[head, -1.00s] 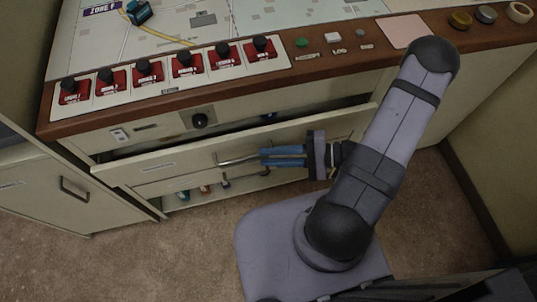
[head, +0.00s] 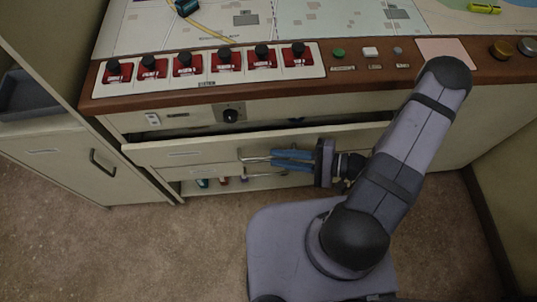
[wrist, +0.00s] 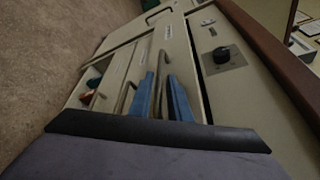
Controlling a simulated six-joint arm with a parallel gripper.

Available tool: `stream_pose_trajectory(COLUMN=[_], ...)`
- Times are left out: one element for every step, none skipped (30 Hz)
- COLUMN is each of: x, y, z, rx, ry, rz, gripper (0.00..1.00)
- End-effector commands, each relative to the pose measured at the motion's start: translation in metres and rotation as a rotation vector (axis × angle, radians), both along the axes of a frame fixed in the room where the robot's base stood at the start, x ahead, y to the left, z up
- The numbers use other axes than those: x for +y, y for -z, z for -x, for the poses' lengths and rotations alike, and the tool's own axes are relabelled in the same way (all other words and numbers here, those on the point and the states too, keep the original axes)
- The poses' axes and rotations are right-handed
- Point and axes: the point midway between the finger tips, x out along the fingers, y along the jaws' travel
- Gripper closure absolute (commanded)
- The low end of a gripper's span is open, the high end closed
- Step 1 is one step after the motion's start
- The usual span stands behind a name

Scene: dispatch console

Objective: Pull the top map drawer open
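The top map drawer (head: 190,150) is a cream front under the console, standing partly out with a dark gap above it. It also shows in the wrist view (wrist: 177,48). Its metal bar handle (head: 252,160) sits near the middle of the front. My gripper (head: 290,160) has blue fingers on either side of this handle. In the wrist view the handle (wrist: 160,78) runs between the two fingers, which look closed on it. The fingertips' exact contact is hard to see.
A lower drawer front with its own handle (wrist: 125,97) lies just below. Small coloured items (head: 222,181) sit on an open shelf under it. A black knob (head: 231,115) is on the panel above. A side cabinet (head: 70,160) stands left.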

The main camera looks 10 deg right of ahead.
Motion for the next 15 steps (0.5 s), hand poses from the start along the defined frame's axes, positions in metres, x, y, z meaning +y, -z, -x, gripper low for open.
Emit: stream_pose_trajectory(x=[0.008,0.011,0.015,0.018,0.021,0.024,0.026,0.028,0.031,0.032,0.034,0.035,0.036,0.036,0.037], y=[0.001,0.002,0.003,0.004,0.004,0.005,0.006,0.006,0.007,0.007,0.008,0.008,0.008,0.008,0.008], z=[-0.001,-0.002,-0.003,-0.004,-0.006,-0.007,-0.008,-0.009,-0.009,-0.010,-0.011,-0.011,-0.012,-0.012,-0.012], rx=[0.002,0.002,0.003,0.002,0.001,0.001,0.001,0.002,0.002,0.001,0.001,0.000,0.000,0.000,0.000], ry=[-0.005,-0.005,-0.005,-0.005,-0.005,-0.004,-0.004,-0.003,-0.003,-0.003,-0.002,-0.002,-0.001,-0.001,0.000], rz=[-0.002,-0.002,-0.001,-0.001,0.000,-0.001,-0.001,0.000,0.000,-0.001,-0.001,0.000,0.000,0.000,0.000], gripper=[0.83,0.83,0.83,0.83,0.83,0.83,0.83,0.83,0.83,0.83,0.83,0.83,0.83,0.83,0.83])
